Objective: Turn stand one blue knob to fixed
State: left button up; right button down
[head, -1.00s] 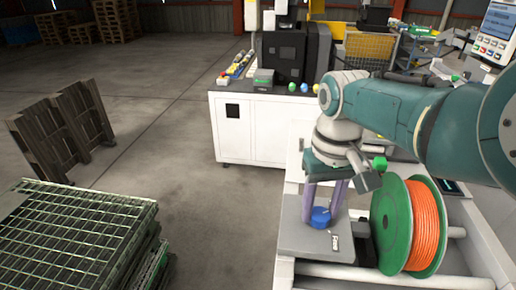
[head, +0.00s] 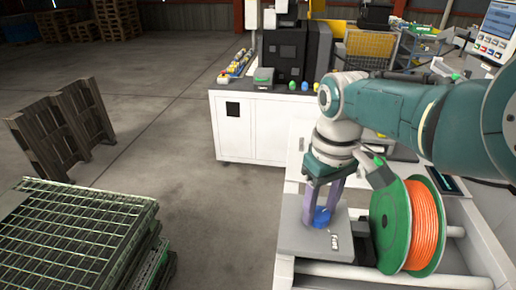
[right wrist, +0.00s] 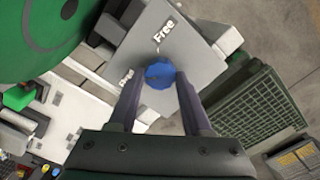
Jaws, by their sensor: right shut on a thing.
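The blue knob (head: 322,217) sits on the grey plate (head: 300,238) of the stand at the lower middle of the head view. In the right wrist view the blue knob (right wrist: 160,75) lies between the two purple fingers. A "Free" label (right wrist: 137,38) is on the plate beyond it, and a second label (right wrist: 127,77), too small to read surely, is to its left. My right gripper (head: 320,221) points down and is shut on the knob; it also shows in the right wrist view (right wrist: 161,82). The knob's exact setting is hard to tell. My left gripper is out of view.
A green spool (head: 391,225) with orange cable stands close to the right of my gripper. A white cabinet (head: 262,130) with a black machine is behind. Green-edged grates (head: 75,235) are stacked at lower left, with wooden pallets (head: 60,130) behind them. Open floor lies between.

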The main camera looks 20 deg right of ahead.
aim_at(319, 212)
jog(key=shift+c, duration=1.7)
grip_release()
notch_tip(319, 212, up, 3)
jog(key=shift+r+p, duration=0.1)
jog(key=shift+p, duration=0.9)
notch_tip(319, 212, up, 7)
